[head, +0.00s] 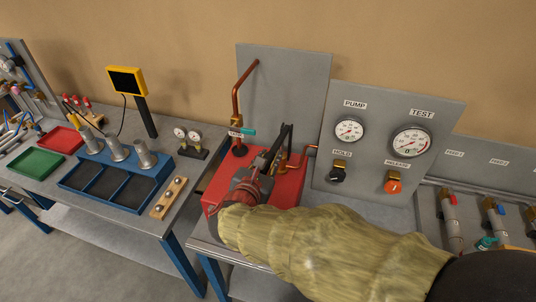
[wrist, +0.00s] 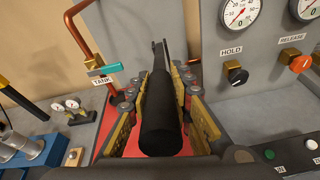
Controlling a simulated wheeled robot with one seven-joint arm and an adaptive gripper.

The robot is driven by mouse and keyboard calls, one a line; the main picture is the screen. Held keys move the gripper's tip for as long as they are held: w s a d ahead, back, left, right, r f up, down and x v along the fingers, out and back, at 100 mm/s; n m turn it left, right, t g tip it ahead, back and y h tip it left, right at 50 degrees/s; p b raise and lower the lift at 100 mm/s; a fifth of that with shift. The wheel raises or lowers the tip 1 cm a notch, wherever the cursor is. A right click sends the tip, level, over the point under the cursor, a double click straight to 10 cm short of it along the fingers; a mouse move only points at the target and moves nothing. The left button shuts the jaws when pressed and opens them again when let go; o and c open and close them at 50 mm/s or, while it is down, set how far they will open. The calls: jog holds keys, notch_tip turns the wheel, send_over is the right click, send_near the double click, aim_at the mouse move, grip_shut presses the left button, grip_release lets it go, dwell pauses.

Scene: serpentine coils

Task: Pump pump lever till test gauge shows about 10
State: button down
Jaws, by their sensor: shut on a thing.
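The pump lever has a thick black grip (wrist: 162,118), seen end-on in the wrist view, with its dark bar (head: 285,138) rising above the red pump base (head: 287,188) in the head view. My gripper (wrist: 167,82) is shut around the grip, one finger on each side; it also shows in the head view (head: 262,168). The TEST gauge (head: 412,142) is a round white dial on the grey panel; its reading is too small to tell. The PUMP gauge (head: 349,130) is left of it and partly shows in the wrist view (wrist: 240,12).
Below the gauges are the black HOLD knob (head: 337,174) and orange RELEASE knob (head: 393,183). A copper pipe with a teal TANK valve handle (wrist: 103,70) stands left of the lever. A blue tray (head: 75,178) with metal cylinders is on the left bench.

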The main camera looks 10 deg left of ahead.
jog(key=r+p, duration=0.2)
jog(key=w+r+g+p, duration=0.1)
jog(key=p, duration=0.1)
jog(key=shift+r, duration=0.4)
jog(key=r+p, duration=0.1)
jog(key=p, duration=0.1)
jog(key=w+r+g+p, duration=0.1)
jog(key=p, duration=0.2)
jog(key=shift+w+r+g, duration=0.1)
jog(key=shift+w+g, duration=0.15)
jog(key=shift+g, duration=0.05)
jog(key=shift+p, duration=0.3)
jog(key=c, duration=1.6)
grip_release()
jog(key=shift+f, duration=0.2)
jog(key=shift+s, duration=0.1)
jog(key=v, duration=1.1)
jog(key=shift+s+d+r, duration=0.15)
jog(key=shift+s+r, duration=0.15)
